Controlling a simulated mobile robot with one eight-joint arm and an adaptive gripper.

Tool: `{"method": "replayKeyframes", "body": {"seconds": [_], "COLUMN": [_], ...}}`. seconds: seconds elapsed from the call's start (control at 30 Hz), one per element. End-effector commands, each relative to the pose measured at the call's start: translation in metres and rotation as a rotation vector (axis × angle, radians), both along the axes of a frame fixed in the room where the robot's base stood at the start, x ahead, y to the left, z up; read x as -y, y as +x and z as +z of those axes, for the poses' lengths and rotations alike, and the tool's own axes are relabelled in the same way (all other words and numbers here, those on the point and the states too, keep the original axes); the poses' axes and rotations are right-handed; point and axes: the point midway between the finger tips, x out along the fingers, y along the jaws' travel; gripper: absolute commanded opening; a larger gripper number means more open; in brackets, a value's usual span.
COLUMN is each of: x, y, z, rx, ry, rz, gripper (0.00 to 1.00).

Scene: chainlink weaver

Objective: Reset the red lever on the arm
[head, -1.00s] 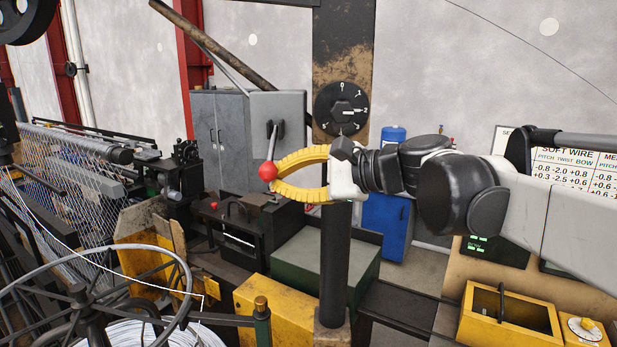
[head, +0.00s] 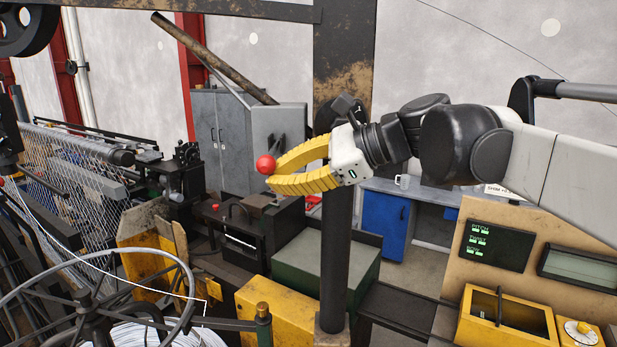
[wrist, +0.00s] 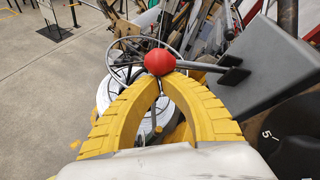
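The red lever has a round red knob (head: 265,165) on a short rod, mounted on a grey box (head: 290,122) below a tilted dark pole. My gripper (head: 273,172) comes from the right, its yellow curved fingers closed in to the knob. In the wrist view the two fingertips meet at the red knob (wrist: 160,62), with an open oval between the fingers behind it. The knob covers the tips, so the exact contact is partly hidden. The rod runs right from the knob to the dark pivot on the box.
A rusty dark column (head: 335,240) stands close beneath my wrist. A wire spool wheel (head: 90,300) is at lower left, chainlink mesh (head: 65,165) behind it. A control panel (head: 495,245) and yellow box (head: 505,320) are at lower right. Grey floor (wrist: 50,90) shows left in the wrist view.

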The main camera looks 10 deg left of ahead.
Motion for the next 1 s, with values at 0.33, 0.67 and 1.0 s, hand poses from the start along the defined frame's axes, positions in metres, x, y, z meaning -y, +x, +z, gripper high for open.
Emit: {"method": "replayKeyframes", "body": {"seconds": [0.33,0.67,1.0], "x": [0.0,0.0,0.0], "y": [-0.005,-0.004,-0.001], "z": [0.033,0.053,0.061], "rx": [-0.318,-0.505,-0.501], "ry": [-0.024,-0.039,-0.038], "rz": [0.001,0.0,-0.001], "gripper": [0.0,0.0,0.0]}}
